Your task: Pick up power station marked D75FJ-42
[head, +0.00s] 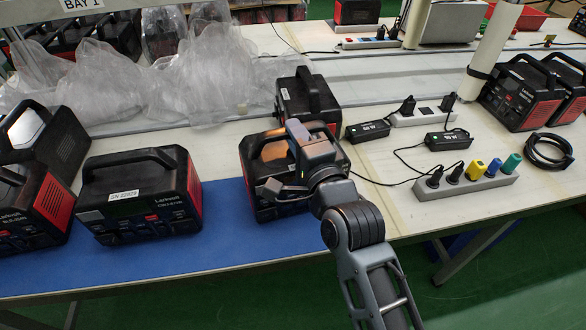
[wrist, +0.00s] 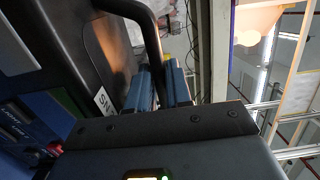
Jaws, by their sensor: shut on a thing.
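A black power station with red sides (head: 258,170) is under my gripper (head: 286,160) at the right end of the blue mat. My gripper is shut on its top handle; the handle (wrist: 150,30) and the fingers (wrist: 160,84) show close up in the wrist view. A white label starting "SN" (wrist: 103,101) is partly cut off there. I cannot read D75FJ-42 on it. Whether its base touches the mat cannot be told. Another power station (head: 140,205), labelled with an SN number, stands to the left on the mat.
Another power station (head: 306,98) stands close behind the held one. More stand at far left (head: 38,205) and far right (head: 522,92). Clear plastic bags (head: 200,75) lie behind. Adapters, a power strip (head: 465,185) and cables lie to the right. The blue mat (head: 215,240) is bare in front.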

